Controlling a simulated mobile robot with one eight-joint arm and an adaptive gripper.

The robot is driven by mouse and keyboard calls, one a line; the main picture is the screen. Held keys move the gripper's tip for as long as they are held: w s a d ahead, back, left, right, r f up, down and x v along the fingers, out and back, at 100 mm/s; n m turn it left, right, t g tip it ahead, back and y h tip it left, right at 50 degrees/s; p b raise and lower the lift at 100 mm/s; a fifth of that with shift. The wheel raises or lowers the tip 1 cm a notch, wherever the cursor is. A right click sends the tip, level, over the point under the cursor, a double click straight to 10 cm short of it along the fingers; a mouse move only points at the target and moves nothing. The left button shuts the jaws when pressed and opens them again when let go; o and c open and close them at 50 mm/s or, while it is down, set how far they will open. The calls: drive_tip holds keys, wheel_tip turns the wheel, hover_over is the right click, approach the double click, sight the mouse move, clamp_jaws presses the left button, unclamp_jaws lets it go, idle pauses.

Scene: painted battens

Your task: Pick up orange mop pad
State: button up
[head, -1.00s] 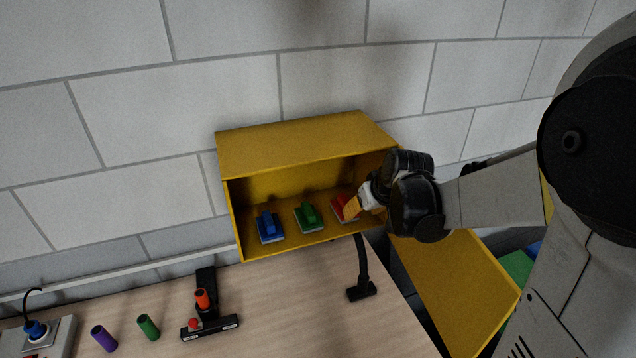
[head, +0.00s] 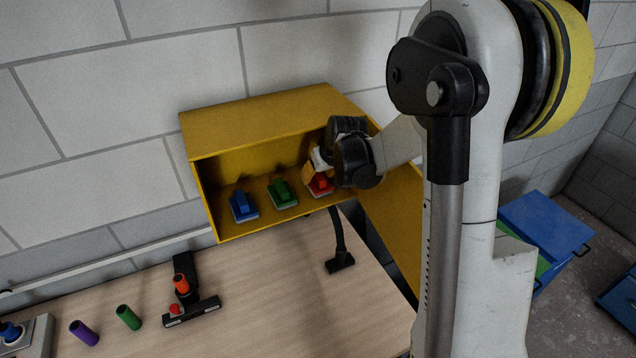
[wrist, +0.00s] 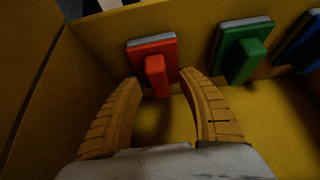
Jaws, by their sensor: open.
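The orange mop pad (wrist: 150,50), a red-orange block with a raised handle on a grey base, sits at the right end inside a yellow open-fronted box (head: 262,117). It also shows in the head view (head: 321,187), partly covered by my gripper. My gripper (wrist: 160,78) is open, with its two yellow ribbed fingers either side of the pad's handle in the wrist view. I cannot tell how close the fingertips are to it in depth. In the head view my gripper (head: 311,172) reaches into the box's right end.
A green pad (head: 282,193) and a blue pad (head: 243,206) stand in the box left of the orange one. The box's right side wall is close to my gripper. On the bench (head: 260,300) are a black stand (head: 340,262), purple and green cylinders, and a black holder.

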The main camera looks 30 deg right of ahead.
clamp_jaws()
drive_tip(key=s+a+r, duration=0.8)
drive_tip(key=a, duration=0.2)
drive_tip(key=shift+s+a+p, duration=0.4)
drive_tip(key=shift+f, duration=0.1)
idle(0.5)
